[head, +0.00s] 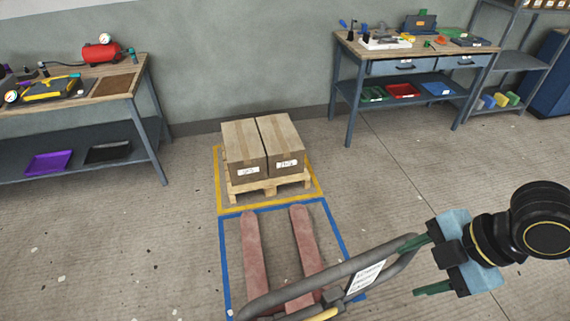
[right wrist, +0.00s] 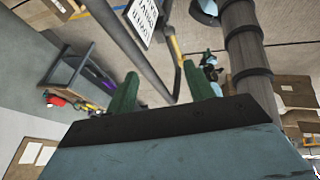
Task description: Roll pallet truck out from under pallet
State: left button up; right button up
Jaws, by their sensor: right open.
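The pallet truck's two faded red forks (head: 253,255) lie inside the blue floor outline, their tips pointing at the pallet. The wooden pallet (head: 270,187) stands in the yellow outline with two taped cartons (head: 262,145) on it. The fork tips show on bare floor just short of the pallet's front. The truck's grey loop handle (head: 350,266) leans right, with a white label; it also shows in the right wrist view (right wrist: 116,40). My right gripper (head: 421,266) is open at the handle's right end; whether its green fingers touch the handle I cannot tell. My left gripper is not visible.
A workbench with a red air tank (head: 100,53) stands at the left. Another workbench (head: 420,55) with drawers and coloured trays stands at the back right, beside a shelf rack (head: 515,60).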

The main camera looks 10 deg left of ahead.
notch_tip(320, 180, up, 10)
jog(key=s+d, duration=0.1)
jog(key=s, duration=0.2)
jog(key=shift+f, duration=0.25)
dwell(0.6)
